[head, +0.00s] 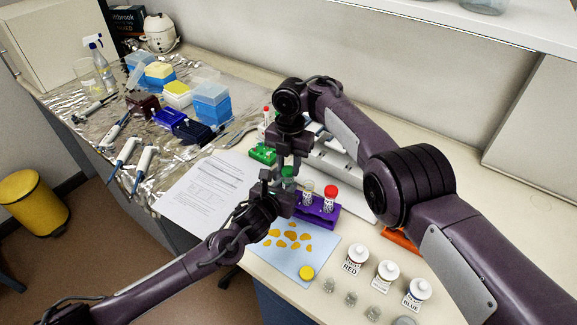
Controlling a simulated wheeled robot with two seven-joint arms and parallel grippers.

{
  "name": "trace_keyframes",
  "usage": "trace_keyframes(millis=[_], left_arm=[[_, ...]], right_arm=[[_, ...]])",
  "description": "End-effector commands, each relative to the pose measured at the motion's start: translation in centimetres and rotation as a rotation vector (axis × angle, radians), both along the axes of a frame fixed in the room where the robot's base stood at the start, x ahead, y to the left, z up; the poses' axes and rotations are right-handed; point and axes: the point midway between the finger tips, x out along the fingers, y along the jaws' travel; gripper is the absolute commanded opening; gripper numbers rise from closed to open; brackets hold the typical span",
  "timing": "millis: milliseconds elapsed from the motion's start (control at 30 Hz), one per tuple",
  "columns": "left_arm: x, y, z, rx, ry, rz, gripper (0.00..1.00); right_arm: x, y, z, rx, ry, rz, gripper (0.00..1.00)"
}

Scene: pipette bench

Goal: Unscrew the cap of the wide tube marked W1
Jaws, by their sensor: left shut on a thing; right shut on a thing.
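A wide tube with a green cap (289,172) is between my two grippers, near the left end of the purple rack (322,216). My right gripper (288,163) comes down from above and is shut on the green cap. My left gripper (281,186) is shut on the tube just below the cap. The tube's body is mostly hidden by the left gripper, so I cannot read its marking or tell whether it touches the rack. A red-capped tube (331,192) and another tube (308,187) stand in the rack to the right.
A blue mat (291,262) with yellow pieces lies in front of the rack. White bottles (386,274) and small glass jars stand at the front right. A green rack (262,154) is behind. Paper sheets (207,188), pipettes and tip boxes lie to the left.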

Motion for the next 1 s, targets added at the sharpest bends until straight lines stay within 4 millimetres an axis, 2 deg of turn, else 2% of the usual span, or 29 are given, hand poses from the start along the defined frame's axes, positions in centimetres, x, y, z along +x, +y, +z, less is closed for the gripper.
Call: trace_keyframes(millis=[567, 900, 1000], left_arm=[[0.0, 0.0, 0.1, 0.000, -0.001, 0.000, 0.00], [0.0, 0.0, 0.0, 0.000, -0.001, 0.000, 0.00], [0.0, 0.0, 0.0, 0.000, -0.001, 0.000, 0.00]], right_arm=[[0.1, 0.0, 0.9, 0.000, -0.001, -0.001, 0.01], [0.3, -0.1, 4.5, 0.000, -0.001, 0.000, 0.01], [0.3, -0.1, 4.7, 0.000, 0.000, 0.000, 0.01]])
